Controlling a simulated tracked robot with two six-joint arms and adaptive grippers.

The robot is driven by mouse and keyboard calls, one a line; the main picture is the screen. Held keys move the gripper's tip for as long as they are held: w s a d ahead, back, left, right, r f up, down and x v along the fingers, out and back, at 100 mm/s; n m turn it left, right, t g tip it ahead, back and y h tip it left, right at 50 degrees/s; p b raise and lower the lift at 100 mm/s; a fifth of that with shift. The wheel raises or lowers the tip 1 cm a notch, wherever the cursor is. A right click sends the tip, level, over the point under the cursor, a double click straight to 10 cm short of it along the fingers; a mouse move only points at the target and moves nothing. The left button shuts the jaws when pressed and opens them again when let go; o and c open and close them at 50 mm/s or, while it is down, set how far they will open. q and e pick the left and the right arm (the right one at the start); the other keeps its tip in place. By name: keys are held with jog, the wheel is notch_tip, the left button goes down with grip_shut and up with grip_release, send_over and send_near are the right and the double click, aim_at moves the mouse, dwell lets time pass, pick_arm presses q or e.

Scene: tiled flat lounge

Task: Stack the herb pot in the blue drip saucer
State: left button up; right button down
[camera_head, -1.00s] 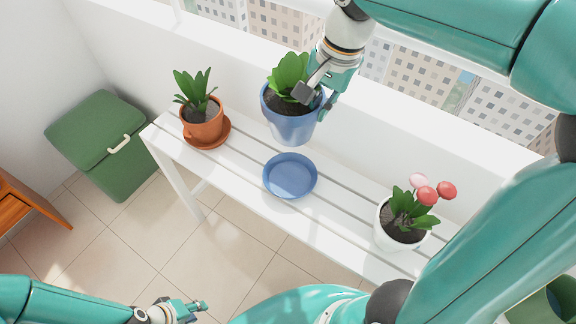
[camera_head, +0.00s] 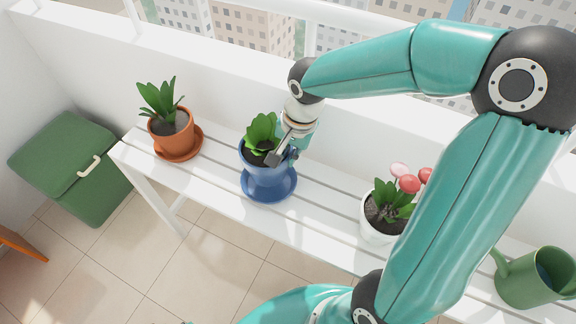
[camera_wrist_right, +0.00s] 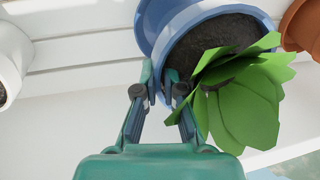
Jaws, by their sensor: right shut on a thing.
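The herb pot (camera_head: 262,173) is blue, with dark soil and broad green leaves. It is upright over the middle of the blue drip saucer (camera_head: 286,190), whose rim shows around its base. I cannot tell whether its bottom touches the saucer. My right gripper (camera_head: 282,156) is shut on the pot's rim at its right side. In the right wrist view the fingers (camera_wrist_right: 163,100) pinch the pot wall (camera_wrist_right: 186,38) beside the leaves, and the saucer (camera_wrist_right: 150,28) shows behind the pot. My left gripper is out of view.
The white slatted bench (camera_head: 222,160) also carries a terracotta pot (camera_head: 172,139) on its saucer at left, a white flower pot (camera_head: 376,228) and a green watering can (camera_head: 528,277) at right. A green box (camera_head: 75,165) stands on the floor at left.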

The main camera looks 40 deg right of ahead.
jog(key=shift+f, duration=2.05)
jog(key=shift+f+b, duration=0.25)
jog(key=shift+b, duration=0.3)
jog(key=c, duration=1.3)
grip_release()
jog(key=shift+r+p, duration=0.4)
jog(key=shift+p, duration=0.1)
jog(key=r, duration=0.3)
jog(key=s+r, duration=0.1)
jog(key=r, duration=0.3)
jog(key=s+r+p, duration=0.1)
jog(key=r, duration=0.3)
jog(key=shift+d+r, duration=0.25)
jog(key=shift+d, duration=0.1)
